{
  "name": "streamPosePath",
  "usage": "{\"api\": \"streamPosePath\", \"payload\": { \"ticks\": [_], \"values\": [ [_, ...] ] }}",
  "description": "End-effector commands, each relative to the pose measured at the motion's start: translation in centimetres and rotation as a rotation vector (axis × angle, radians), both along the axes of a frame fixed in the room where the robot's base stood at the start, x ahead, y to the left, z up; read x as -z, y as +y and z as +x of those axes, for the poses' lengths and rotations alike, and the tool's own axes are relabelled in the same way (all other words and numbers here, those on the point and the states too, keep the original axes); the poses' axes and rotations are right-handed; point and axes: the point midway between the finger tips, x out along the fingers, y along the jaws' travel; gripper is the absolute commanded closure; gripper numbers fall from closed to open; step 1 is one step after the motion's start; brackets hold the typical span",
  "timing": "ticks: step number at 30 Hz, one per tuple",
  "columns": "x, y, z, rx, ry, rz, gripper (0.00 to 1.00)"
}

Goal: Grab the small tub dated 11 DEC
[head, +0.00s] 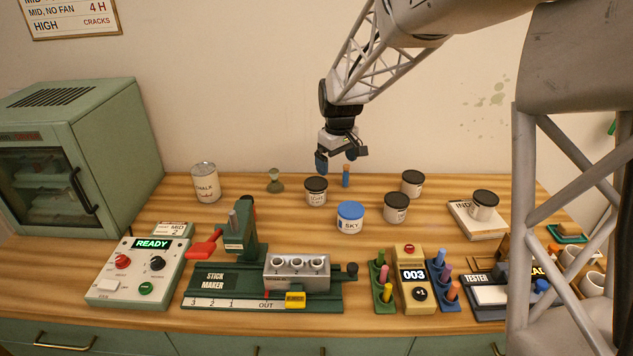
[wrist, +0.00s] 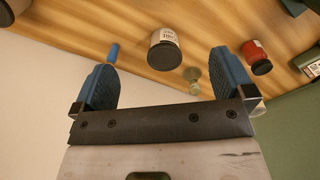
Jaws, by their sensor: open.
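Several small tubs with black lids and pale labels stand on the table. One tub (head: 316,196) is just below and left of my gripper (head: 340,160) in the head view. Two more tubs, a front one (head: 396,212) and a back one (head: 411,187), stand to the right. Another tub (head: 484,210) sits on a book. Their label text is too small to read, so I cannot tell which bears 11 DEC. My gripper (wrist: 163,62) is open and empty. In the wrist view, a dark-lidded tub (wrist: 167,45) shows between and beyond the blue fingers, apart from them.
A blue-lidded SKY jar (head: 350,222) stands in front of the near tub. A blue stick (head: 346,176), a small hourglass-shaped piece (head: 275,184) and a CHALK can (head: 206,187) stand near the back. The wall is close behind.

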Motion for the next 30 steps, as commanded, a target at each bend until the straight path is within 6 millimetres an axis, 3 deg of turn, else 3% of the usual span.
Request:
{"api": "streamPosePath", "payload": {
  "ticks": [6, 13, 18, 30],
  "values": [
    [3.9, 2.8, 4.5, -0.087, 0.024, -0.006, 0.00],
    [6.9, 5.0, 7.7, -0.153, 0.039, -0.009, 0.00],
    [7.9, 5.6, 8.5, -0.175, 0.045, -0.011, 0.00],
    [8.1, 5.7, 8.6, -0.177, 0.045, -0.010, 0.00]
  ]
}}
